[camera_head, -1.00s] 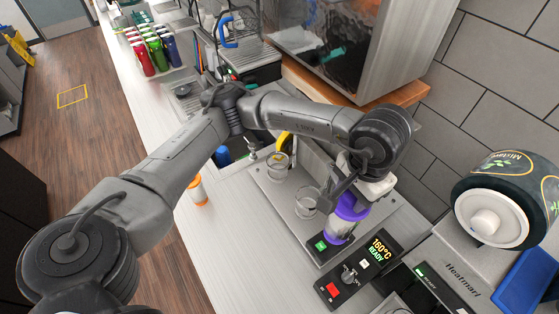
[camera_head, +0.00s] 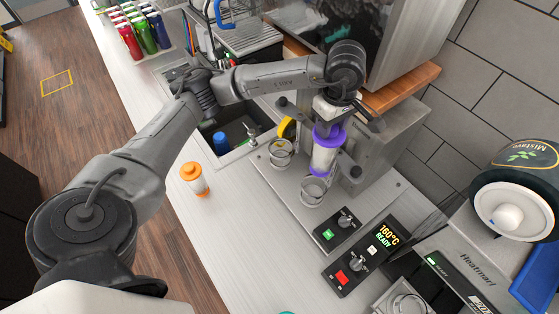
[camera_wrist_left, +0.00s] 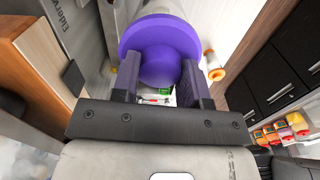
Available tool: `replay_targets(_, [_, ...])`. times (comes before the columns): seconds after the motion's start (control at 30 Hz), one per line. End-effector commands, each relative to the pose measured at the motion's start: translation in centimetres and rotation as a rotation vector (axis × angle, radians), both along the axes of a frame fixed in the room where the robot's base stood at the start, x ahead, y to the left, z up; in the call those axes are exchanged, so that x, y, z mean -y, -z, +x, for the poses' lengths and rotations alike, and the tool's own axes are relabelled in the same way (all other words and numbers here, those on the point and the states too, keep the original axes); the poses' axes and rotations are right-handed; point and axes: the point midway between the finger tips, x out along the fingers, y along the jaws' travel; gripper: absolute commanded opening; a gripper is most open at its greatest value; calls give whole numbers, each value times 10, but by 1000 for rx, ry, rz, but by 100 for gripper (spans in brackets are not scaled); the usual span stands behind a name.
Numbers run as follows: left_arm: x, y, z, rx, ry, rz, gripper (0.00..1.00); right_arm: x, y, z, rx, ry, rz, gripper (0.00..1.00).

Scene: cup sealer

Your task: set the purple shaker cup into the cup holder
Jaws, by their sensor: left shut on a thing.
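The purple shaker cup (camera_head: 325,157) has a purple lid, a clear body and a purple base ring. My left gripper (camera_head: 331,127) is shut on it near the lid, holding it roughly upright. In the left wrist view the purple lid (camera_wrist_left: 160,50) lies between the two fingers (camera_wrist_left: 160,84). Two round cup holders stand on the sealer's metal plate: the nearer one (camera_head: 313,190) and the farther one (camera_head: 281,151). The cup's base is seen just above and behind the nearer holder; the gap between them is hard to judge. My right gripper is not in view.
The sealer's control panel (camera_head: 363,253) is in front of the holders. The metal sealer body (camera_head: 385,140) stands close behind the cup. A sink (camera_head: 228,132) lies to the left.

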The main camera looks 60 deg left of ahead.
Motion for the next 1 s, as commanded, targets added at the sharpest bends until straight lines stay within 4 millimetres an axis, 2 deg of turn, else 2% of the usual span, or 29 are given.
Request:
replay_targets(0.03, [-12,3,1,-2,-107,0,0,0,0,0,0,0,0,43])
replay_targets(0.2, [-50,12,5,-2,-474,0,0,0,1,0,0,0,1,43])
replay_targets(0.5, [-113,25,2,0,-1057,1,0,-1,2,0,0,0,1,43])
replay_targets(0.8, [-169,32,-7,0,-1566,2,0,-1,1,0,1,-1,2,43])
replay_targets(1.0, [-196,33,-14,1,-1823,1,0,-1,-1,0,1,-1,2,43])
